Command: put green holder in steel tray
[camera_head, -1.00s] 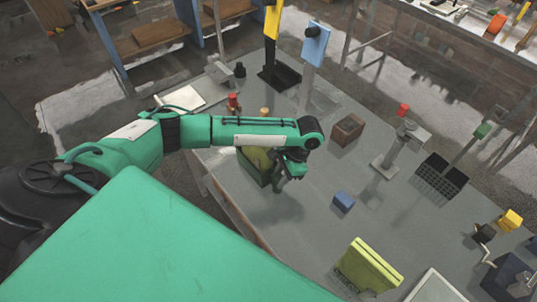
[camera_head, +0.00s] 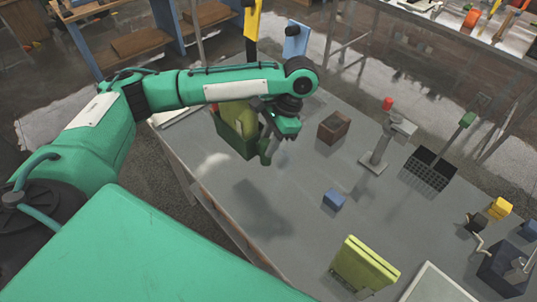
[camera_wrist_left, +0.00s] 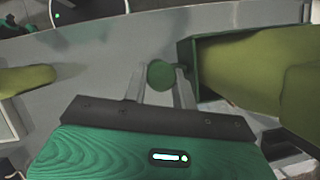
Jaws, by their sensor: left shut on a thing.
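The green holder (camera_head: 232,143) is a dark green open box with a yellow-green piece (camera_head: 238,116) in it. My left gripper (camera_head: 267,150) is at its right side and holds it in the air, with a shadow on the table below. In the left wrist view, a round green knob (camera_wrist_left: 161,75) sits between the fingers, and the holder (camera_wrist_left: 188,65) with its yellow-green contents is at the right. A pale, framed flat thing (camera_head: 437,286) at the bottom edge, partly cut off, may be the steel tray. My right gripper is out of view.
A yellow-green block (camera_head: 367,264) stands near the front, left of the framed thing. A blue block (camera_head: 334,200), brown box (camera_head: 334,127), grey stand (camera_head: 378,150) and black rack (camera_head: 430,168) stand on the table. Bare tabletop lies below the holder.

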